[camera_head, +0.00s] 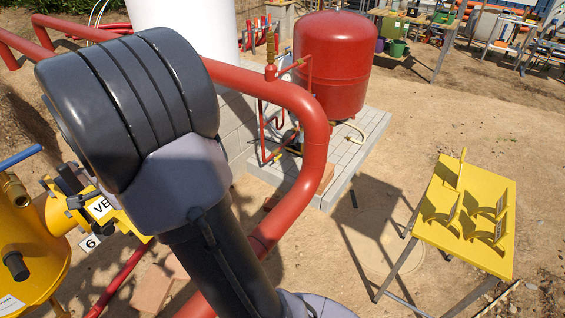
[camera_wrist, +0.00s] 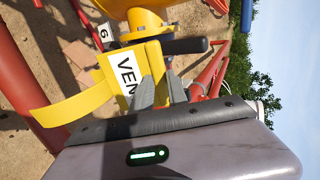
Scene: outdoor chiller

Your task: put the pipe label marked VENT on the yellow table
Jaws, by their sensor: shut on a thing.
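The VENT pipe label (camera_wrist: 126,72) is a yellow curved clip with a white plate; "VEN" shows in the wrist view, and the rest is hidden by a finger. In the head view the label (camera_head: 102,208) shows "VE" beside the yellow vessel's stub, partly behind my arm. My gripper (camera_wrist: 163,86) is shut on the label's yellow edge. I cannot tell whether the label touches the stub. The yellow table (camera_head: 483,182) stands at the right of the head view, far from my gripper.
Several yellow label-like pieces (camera_head: 487,222) stand on the table. The yellow vessel (camera_head: 25,255) is at the left, with a "6" tag (camera_head: 90,243) near it. A thick red pipe (camera_head: 312,150) bends between my arm and the table. A red tank (camera_head: 332,65) stands behind. Sandy ground between is mostly clear.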

